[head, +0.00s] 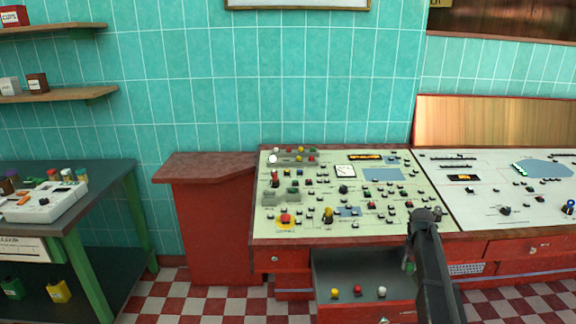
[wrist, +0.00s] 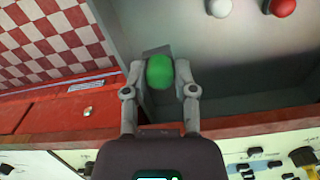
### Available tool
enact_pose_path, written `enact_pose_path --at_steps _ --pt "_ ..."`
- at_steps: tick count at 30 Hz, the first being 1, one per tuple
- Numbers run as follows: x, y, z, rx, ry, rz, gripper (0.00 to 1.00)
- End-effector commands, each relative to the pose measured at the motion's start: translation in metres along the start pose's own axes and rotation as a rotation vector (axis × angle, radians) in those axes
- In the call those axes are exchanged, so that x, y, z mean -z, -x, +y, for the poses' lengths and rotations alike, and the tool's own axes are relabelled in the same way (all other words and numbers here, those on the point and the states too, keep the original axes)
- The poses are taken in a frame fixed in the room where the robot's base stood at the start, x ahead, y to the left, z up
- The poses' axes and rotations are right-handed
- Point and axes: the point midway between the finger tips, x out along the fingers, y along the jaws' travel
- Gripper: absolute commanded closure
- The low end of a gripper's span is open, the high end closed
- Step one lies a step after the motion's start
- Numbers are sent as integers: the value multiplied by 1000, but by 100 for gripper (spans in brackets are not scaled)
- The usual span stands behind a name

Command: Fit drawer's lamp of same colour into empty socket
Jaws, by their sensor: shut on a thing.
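My gripper (wrist: 160,66) is shut on a green lamp (wrist: 160,73), one finger on each side of it. In the head view the gripper (head: 409,262) is low at the right side of the open grey drawer (head: 335,264), partly hidden by my arm. In the drawer, a yellow lamp (head: 334,293), a red lamp (head: 357,290) and a white lamp (head: 381,291) stand in a row. The red (wrist: 283,7) and white (wrist: 220,8) ones show at the top of the wrist view. The cream panel (head: 325,215) carries coloured lamps at its upper left; I cannot make out an empty socket.
A second panel (head: 500,205) adjoins on the right, with shut red drawers below. A red cabinet (head: 215,215) stands left of the panel. A dark table (head: 105,180) with a white device is farther left. Checkered floor lies between table and desk.

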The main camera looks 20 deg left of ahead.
Motion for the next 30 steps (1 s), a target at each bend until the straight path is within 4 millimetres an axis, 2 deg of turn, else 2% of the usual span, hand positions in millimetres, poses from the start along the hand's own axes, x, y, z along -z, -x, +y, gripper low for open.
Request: enact_pose_path --at_steps 8,22,30 --pt "0 14 0 0 0 0 95" --pt "0 73 0 0 0 0 95" --pt "0 86 0 0 0 0 95"
